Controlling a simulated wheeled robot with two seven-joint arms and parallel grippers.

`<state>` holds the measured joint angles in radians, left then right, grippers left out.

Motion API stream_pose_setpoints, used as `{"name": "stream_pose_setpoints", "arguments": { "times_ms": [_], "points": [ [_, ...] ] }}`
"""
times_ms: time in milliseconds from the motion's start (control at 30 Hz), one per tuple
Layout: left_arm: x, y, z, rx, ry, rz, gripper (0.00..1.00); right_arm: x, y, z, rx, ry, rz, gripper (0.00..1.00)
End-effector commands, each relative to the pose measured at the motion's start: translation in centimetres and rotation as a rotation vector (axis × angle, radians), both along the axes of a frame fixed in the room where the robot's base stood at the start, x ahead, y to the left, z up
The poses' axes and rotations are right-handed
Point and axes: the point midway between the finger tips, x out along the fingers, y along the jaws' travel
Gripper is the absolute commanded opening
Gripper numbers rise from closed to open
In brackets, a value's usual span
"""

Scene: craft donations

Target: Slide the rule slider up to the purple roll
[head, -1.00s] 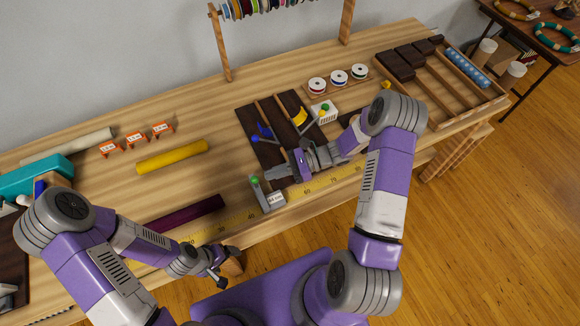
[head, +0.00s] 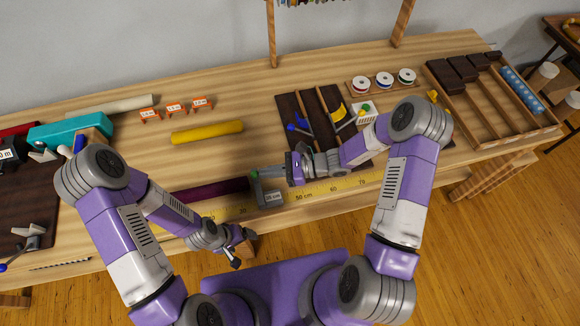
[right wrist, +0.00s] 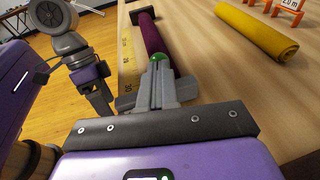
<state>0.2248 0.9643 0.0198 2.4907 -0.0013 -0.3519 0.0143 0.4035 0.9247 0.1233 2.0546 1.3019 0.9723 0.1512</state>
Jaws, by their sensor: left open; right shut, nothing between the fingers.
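The rule slider (head: 268,196), a grey block with a label and a green-knobbed upright, sits on the yellow rule (head: 334,190). The purple roll (head: 207,190), dark maroon, lies along the rule with its right end close against the slider's left side; I cannot tell whether they touch. My right gripper (head: 262,173) is shut and empty at the right of the upright. In the right wrist view its fingers (right wrist: 158,88) hide most of the slider; the green knob (right wrist: 158,57) shows before the roll (right wrist: 150,32). My left gripper (head: 243,245) is open at the bench's front edge, away from the slider.
A yellow roll (head: 207,132) lies behind the purple roll. A dark tray (head: 291,107) with coloured tools stands behind my right gripper. Bench between is clear.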

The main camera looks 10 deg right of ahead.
Motion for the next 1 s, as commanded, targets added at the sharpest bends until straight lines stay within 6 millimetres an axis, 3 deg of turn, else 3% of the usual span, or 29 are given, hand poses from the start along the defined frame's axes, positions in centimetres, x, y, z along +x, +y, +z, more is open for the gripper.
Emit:
{"name": "stream_pose_setpoints", "arguments": {
  "times_ms": [100, 200, 600, 767, 1000],
  "points": [
    [0.0, 0.0, -0.4, 0.0, 0.0, 0.0, 0.85, -0.2, 2.3, -0.1, 0.0, 0.001, 0.002, 0.0],
    [0.0, 0.0, -0.5, 0.0, 0.0, 0.0, 0.85, -0.2, 3.2, -0.1, -0.001, 0.001, 0.001, 0.0],
    [0.0, 0.0, -0.4, 0.0, 0.0, 0.0, 0.85, -0.2, 3.3, 0.0, -0.001, 0.001, 0.001, 0.0],
    [0.0, 0.0, 0.1, 0.0, 0.0, 0.0, 0.85, -0.2, 2.0, 0.4, -0.002, 0.0, 0.0, 0.0],
    [0.0, 0.0, 1.0, 0.0, 0.0, 0.0, 0.85, -0.8, -2.9, 1.3, -0.004, -0.001, 0.002, 0.0]
  ]
}}
